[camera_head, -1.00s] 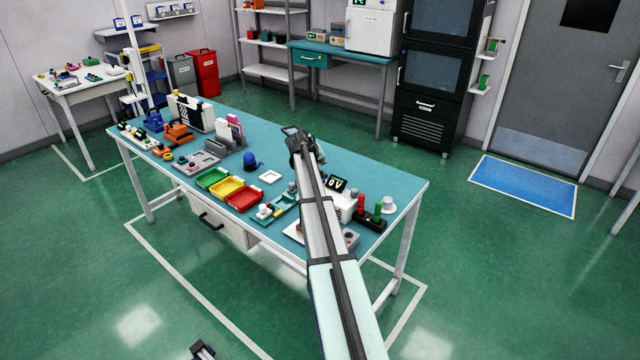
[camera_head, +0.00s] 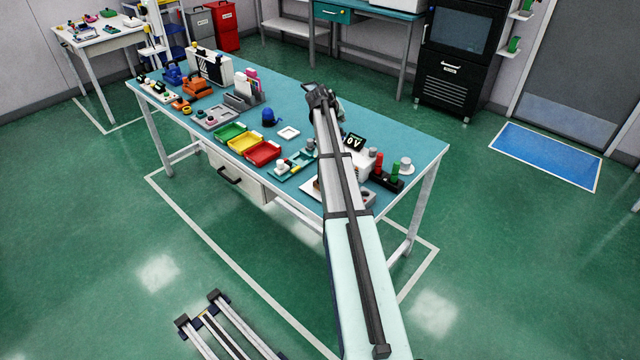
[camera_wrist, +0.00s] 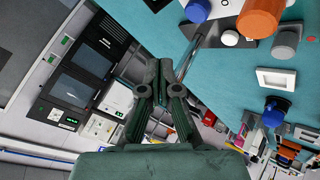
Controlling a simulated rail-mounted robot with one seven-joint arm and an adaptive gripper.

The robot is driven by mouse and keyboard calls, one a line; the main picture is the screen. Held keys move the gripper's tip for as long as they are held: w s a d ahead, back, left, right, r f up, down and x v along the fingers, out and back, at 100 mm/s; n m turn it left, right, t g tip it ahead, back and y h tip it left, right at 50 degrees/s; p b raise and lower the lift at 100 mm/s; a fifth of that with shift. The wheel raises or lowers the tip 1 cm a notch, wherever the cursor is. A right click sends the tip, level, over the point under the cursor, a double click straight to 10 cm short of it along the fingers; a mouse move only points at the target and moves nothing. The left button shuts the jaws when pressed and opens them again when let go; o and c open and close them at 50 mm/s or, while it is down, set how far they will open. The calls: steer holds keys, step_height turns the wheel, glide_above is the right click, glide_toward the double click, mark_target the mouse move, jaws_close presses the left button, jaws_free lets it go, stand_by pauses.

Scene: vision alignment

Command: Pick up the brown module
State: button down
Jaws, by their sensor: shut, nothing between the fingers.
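My gripper (camera_head: 318,92) is over the far half of the blue-green table (camera_head: 395,140) in the head view. In the wrist view its fingers (camera_wrist: 166,68) are together with nothing between them. A small brownish patch (camera_head: 317,187) shows on a white plate (camera_head: 309,193) at the table's front edge, beside my arm. It may be the brown module, but my arm hides part of it and I cannot be sure. No clear brown module shows in the wrist view.
Red, yellow and green trays (camera_head: 264,153) lie left of my arm. A white square frame (camera_head: 288,132) and a blue domed object (camera_head: 269,118) lie near them. A 0V display (camera_head: 354,141) and a black block with red and green posts (camera_head: 386,178) stand right of my arm.

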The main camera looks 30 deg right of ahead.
steer(key=c, duration=1.8)
jaws_free()
steer(key=shift+c, duration=0.2)
steer(key=o, duration=1.3)
steer(key=shift+a, duration=0.1)
